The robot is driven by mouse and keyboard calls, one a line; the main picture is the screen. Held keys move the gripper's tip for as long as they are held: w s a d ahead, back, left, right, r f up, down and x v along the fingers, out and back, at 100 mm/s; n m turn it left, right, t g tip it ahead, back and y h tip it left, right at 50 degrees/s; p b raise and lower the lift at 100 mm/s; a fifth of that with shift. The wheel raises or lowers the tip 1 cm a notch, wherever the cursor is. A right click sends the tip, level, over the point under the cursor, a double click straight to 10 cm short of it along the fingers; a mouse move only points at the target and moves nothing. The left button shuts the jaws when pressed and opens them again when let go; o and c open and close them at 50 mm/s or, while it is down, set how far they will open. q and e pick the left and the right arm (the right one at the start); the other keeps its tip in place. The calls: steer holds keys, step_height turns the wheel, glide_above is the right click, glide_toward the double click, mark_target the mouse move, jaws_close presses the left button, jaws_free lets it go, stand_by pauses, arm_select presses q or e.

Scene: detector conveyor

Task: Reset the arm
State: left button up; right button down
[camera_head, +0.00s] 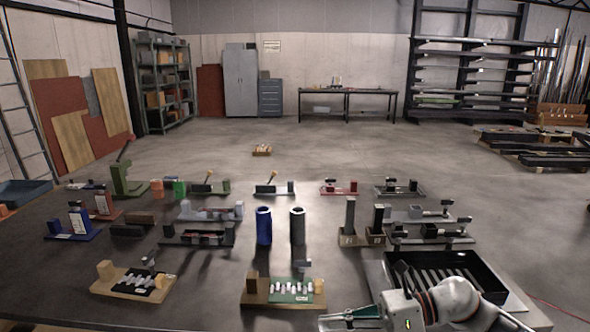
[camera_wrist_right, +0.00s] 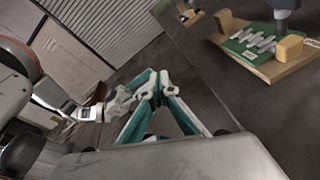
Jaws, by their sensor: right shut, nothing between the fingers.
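My left gripper is not in the head view.
The dark table (camera_head: 215,300) holds several rows of small fixtures. A blue cylinder (camera_head: 264,226) and a dark grey cylinder (camera_head: 297,227) stand near its middle. The black slotted tray (camera_head: 492,273) is at the right. Open floor lies behind the table.

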steer(key=s+d+f+n+t+h, duration=0.25)
steer(key=f+n+t, duration=0.3)
steer(key=n, duration=0.65)
steer(key=s+d+f+n+t+h, duration=0.1)
steer(key=d+f+n+t+h, duration=0.4)
steer(key=n, duration=0.7)
steer(key=s+d+f+n+t+h, duration=0.15)
steer(key=f+n+t, duration=0.25)
steer(key=f+n, duration=0.5)
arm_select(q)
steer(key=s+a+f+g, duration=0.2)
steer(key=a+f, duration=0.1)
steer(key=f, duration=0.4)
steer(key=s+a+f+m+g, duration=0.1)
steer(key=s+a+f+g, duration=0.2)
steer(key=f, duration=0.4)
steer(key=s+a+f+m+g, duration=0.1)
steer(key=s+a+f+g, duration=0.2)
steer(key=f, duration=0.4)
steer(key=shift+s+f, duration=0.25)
arm_select(e)
steer(key=s+d+f+m+g+h, duration=0.3)
steer(key=s+f+m+g, duration=0.1)
steer(key=s+f, duration=0.6)
steer(key=shift+s+d+f+m+h, duration=0.15)
steer(key=shift+s+d+m+h, duration=0.3)
steer(key=shift+s, duration=0.5)
